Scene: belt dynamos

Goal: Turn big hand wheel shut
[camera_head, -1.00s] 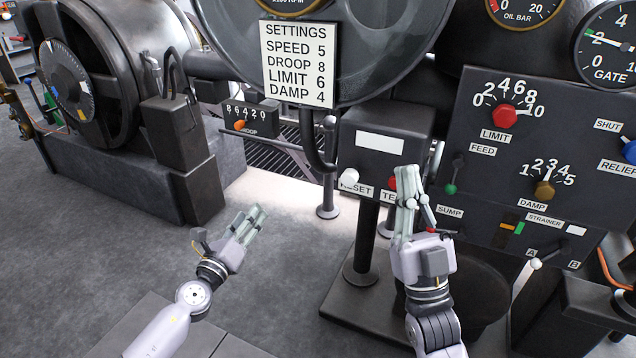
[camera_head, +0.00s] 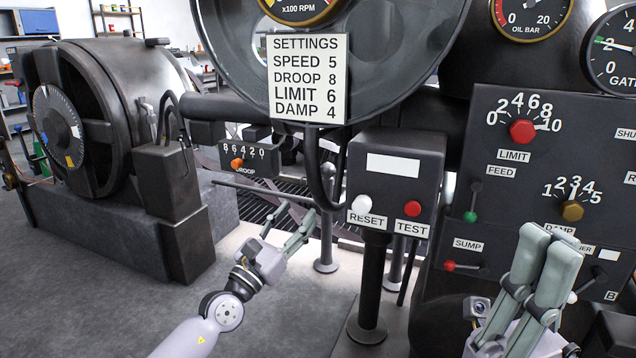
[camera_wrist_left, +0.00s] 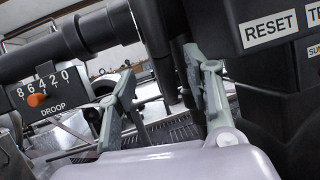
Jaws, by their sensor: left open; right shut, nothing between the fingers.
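No spoked hand wheel shows clearly. A large dark round casing (camera_head: 225,72) with a thick rim fills the top middle of the head view, cut off above; I cannot tell whether it is the hand wheel. My left gripper (camera_head: 286,228) is open and empty, left of the RESET/TEST box and below the casing. In the left wrist view its spread fingers (camera_wrist_left: 160,92) have a dark vertical pipe between and behind them. My right gripper (camera_head: 545,240) is shut and empty at the lower right, in front of the control panel, hiding part of the strainer area.
The RESET/TEST box (camera_head: 392,192) stands on a post. The DROOP scale (camera_head: 258,158) is left of it, with a thin bar below. The settings placard (camera_head: 307,78) hangs on the casing. The control panel (camera_head: 500,215) bears knobs and small levers. A dark machine (camera_head: 100,120) stands left; floor in front is open.

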